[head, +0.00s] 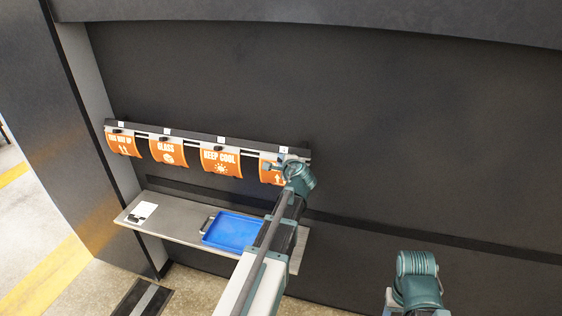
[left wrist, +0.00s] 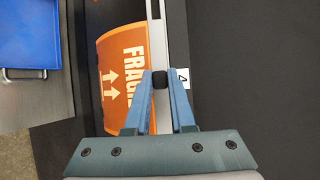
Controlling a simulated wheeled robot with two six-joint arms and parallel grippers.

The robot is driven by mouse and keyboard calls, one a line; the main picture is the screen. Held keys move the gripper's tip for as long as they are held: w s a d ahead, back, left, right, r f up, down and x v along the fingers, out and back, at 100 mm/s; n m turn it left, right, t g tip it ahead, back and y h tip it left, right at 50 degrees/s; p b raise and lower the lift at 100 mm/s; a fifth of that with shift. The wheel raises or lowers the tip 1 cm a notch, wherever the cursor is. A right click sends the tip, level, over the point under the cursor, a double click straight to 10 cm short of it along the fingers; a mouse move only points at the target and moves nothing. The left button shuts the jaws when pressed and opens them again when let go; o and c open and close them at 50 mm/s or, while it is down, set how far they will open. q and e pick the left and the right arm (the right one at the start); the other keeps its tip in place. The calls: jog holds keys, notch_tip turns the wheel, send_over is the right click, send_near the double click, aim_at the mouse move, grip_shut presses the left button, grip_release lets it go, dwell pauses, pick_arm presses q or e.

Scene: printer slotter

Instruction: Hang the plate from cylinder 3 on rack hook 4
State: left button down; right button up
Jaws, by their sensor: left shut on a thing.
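The orange FRAGILE plate (left wrist: 120,75) with two white arrows is at the rack rail in the left wrist view, beside the white label 4 (left wrist: 183,77). In the head view this plate (head: 270,172) lines up with the other plates at the rack's right end, partly hidden by my left gripper (head: 274,167). My left gripper (left wrist: 160,84) is shut on the plate's black knob, its blue fingers on either side. The hook itself is hidden, so I cannot tell how the plate sits on it. My right gripper is not in view; only part of that arm shows.
Three orange plates hang left along the rack: THIS WAY UP (head: 122,145), GLASS (head: 168,154) and KEEP COOL (head: 221,164). Below, a grey shelf (head: 185,221) holds a blue tray (head: 232,231) and a white card (head: 143,210). The dark wall right of the rack is bare.

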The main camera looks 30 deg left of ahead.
pick_arm(q)
jog(key=shift+w, duration=0.15)
dwell(0.3)
jog(key=c, duration=0.7)
grip_release()
jog(key=shift+f, duration=0.1)
jog(key=p+v, duration=0.5)
jog(key=v, duration=0.8)
jog(key=shift+s+d, duration=0.25)
jog(key=shift+s, duration=0.1)
